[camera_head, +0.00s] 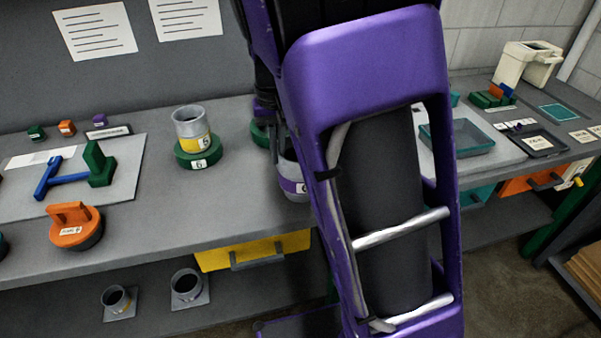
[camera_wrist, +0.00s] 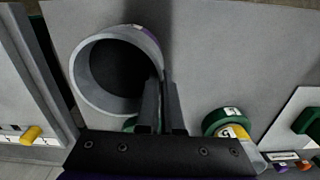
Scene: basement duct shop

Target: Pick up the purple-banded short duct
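The purple-banded short duct (camera_head: 291,170) is a grey tube with a purple band and a white label. In the head view my arm hides its right side. In the wrist view its round open mouth (camera_wrist: 78,75) faces the camera, with a bit of purple band at the top. My gripper (camera_wrist: 163,105) has its two fingers close together at the duct's wall, one inside the mouth and one outside. It looks shut on the wall. I cannot tell whether the duct touches the bench.
A yellow-banded duct (camera_head: 190,130) stands in a green ring (camera_head: 198,156) to the left. Another green ring (camera_head: 259,135) is behind the gripper. An orange handled tool (camera_head: 75,232) and a board with blue and green parts (camera_head: 125,160) lie further left. A yellow drawer (camera_head: 215,260) hangs below.

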